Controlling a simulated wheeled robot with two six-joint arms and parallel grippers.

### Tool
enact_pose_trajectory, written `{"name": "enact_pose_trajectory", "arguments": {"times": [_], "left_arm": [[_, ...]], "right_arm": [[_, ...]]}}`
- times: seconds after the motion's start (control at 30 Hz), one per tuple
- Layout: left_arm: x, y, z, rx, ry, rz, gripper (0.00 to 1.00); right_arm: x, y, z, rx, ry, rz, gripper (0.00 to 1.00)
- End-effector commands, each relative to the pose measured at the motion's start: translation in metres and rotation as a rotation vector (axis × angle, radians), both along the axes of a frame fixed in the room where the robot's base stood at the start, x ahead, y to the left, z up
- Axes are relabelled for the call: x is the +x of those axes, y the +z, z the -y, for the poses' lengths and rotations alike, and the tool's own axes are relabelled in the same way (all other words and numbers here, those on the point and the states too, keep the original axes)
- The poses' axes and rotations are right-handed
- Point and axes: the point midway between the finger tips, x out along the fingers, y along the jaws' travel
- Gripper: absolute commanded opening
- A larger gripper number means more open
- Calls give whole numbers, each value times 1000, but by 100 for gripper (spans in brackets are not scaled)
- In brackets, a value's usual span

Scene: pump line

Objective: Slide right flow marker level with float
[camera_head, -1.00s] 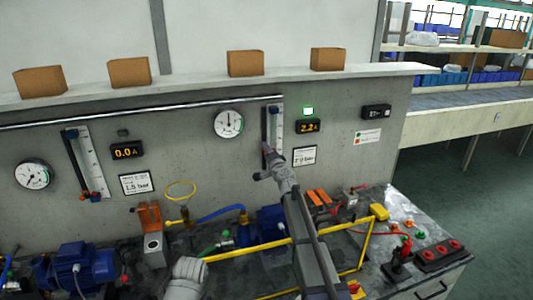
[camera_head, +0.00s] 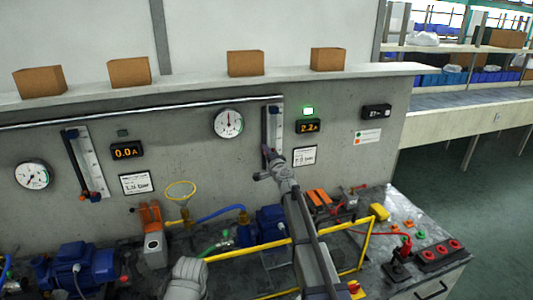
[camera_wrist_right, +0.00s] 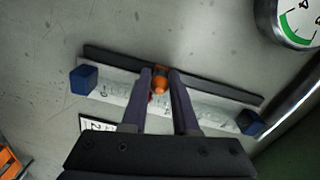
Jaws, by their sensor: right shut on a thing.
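The right flow gauge (camera_head: 278,120) is an upright white scale with a dark strip on the back wall. It shows closer in the right wrist view (camera_wrist_right: 206,110), lying aslant between two blue end blocks. The orange flow marker (camera_wrist_right: 160,84) sits on its dark strip. My right gripper (camera_head: 270,153) is at the gauge's lower part. Its two fingers (camera_wrist_right: 160,75) are shut on the marker, one on each side. A small red spot, perhaps the float (camera_wrist_right: 150,98), shows just beside the marker, partly hidden by a finger.
A round pressure gauge (camera_head: 228,123) hangs left of the flow gauge. A lit display (camera_head: 308,127) and a white label plate (camera_head: 304,156) are to its right. A yellow rail (camera_head: 250,249), a blue pump (camera_head: 265,228) and hoses crowd the bench below.

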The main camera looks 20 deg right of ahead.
Motion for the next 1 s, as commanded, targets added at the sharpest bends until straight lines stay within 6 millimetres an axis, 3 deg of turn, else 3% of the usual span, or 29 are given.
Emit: {"name": "enact_pose_trajectory", "arguments": {"times": [0.93, 0.97, 1.0], "left_arm": [[0, -5, 0, 0, 0, 0, 50], [0, -5, 0, 0, 0, 0, 50], [0, -5, 0, 0, 0, 0, 50]], "right_arm": [[0, -5, 0, -3, -1, 0, 0], [0, -5, 0, -3, -1, 0, 31], [0, -5, 0, -3, -1, 0, 36]]}}
